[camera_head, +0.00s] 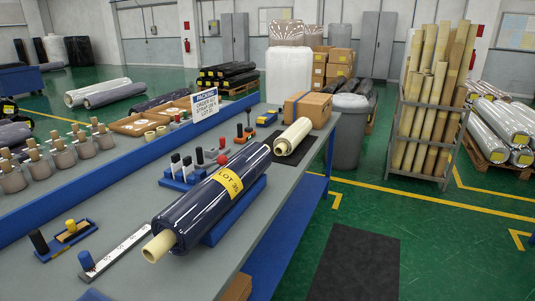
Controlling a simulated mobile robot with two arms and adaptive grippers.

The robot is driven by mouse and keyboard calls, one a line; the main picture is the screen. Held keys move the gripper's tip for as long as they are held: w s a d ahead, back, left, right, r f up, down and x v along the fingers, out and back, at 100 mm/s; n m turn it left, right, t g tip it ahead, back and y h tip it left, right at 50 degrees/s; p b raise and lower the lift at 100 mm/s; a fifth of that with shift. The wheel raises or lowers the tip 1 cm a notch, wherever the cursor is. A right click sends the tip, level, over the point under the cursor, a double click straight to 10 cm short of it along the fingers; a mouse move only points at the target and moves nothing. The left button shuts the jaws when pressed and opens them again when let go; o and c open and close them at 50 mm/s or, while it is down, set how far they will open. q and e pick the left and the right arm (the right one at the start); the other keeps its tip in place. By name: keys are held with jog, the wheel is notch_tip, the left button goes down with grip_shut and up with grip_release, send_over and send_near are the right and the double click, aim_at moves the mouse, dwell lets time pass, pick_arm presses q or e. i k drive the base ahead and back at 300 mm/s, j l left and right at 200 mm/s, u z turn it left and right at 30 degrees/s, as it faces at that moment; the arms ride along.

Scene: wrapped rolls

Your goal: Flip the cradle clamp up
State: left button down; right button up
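A dark blue wrapped roll (195,209) with a yellow lot label (228,183) lies on a blue cradle (238,213) on the bench. Its pale core (159,246) sticks out at the near end. A red round knob (222,159) shows just behind the roll, near its middle; it may belong to the cradle clamp, but its lower part is hidden. I cannot tell the clamp's position. Neither of my grippers is in view.
Markers in a blue holder (181,177) stand behind the roll. A pale roll (293,137) and a cardboard box (307,108) sit at the far end.

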aim_at(222, 159)
jog(key=i+l, duration=0.3)
jog(key=l, duration=0.15)
jog(key=i+l, duration=0.35)
jog(key=i+l+u, duration=0.1)
jog(key=i+l, duration=0.2)
jog(key=l, duration=0.2)
